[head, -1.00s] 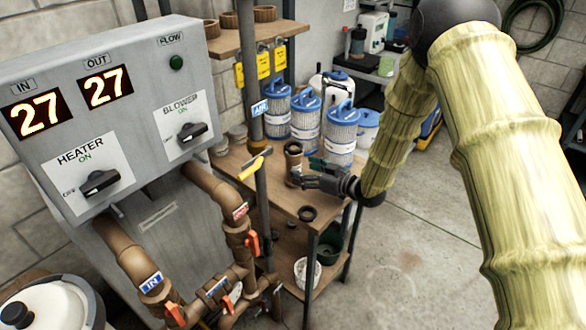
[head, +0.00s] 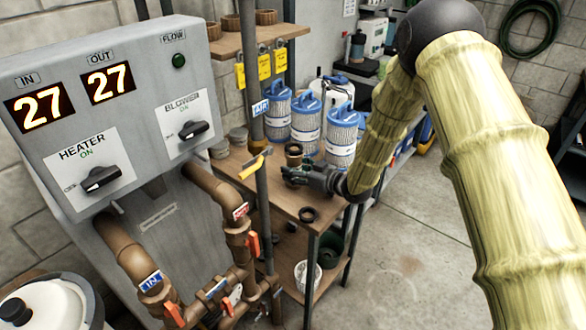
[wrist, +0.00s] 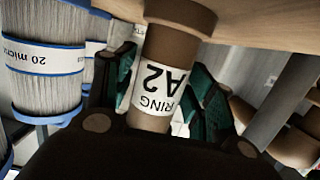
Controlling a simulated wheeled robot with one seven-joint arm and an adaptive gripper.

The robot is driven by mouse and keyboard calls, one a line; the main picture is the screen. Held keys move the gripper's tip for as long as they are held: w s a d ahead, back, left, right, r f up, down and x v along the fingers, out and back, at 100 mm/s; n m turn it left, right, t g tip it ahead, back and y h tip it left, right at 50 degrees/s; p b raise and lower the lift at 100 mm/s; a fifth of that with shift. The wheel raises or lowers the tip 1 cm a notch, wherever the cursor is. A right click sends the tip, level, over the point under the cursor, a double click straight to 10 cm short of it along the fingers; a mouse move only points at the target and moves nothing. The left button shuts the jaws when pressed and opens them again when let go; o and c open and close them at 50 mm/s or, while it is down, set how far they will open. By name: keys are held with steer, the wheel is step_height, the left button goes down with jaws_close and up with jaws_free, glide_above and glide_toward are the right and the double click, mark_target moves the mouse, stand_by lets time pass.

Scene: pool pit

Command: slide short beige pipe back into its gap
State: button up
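A short brown-beige pipe piece (head: 293,152) stands upright on the wooden bench top. In the wrist view the piece (wrist: 150,120) carries a white label reading "RING A2", which appears upside down. My gripper (head: 292,176) is low at the piece, with its green-padded fingers on either side. In the wrist view my gripper (wrist: 165,95) looks open around the piece, with a narrow space still showing beside the right finger. The brown pipework (head: 235,235) with orange valve handles runs below the heater panel. I cannot make out the gap clearly.
Blue-capped filter cartridges (head: 307,118) stand close behind the piece. A vertical pipe with a yellow handle (head: 254,165) stands left of my gripper. Open floor (head: 400,250) lies to the right.

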mark_target(300, 162)
steer(key=c, duration=0.5)
steer(key=shift+r+p, duration=0.8)
steer(key=shift+r, duration=0.75)
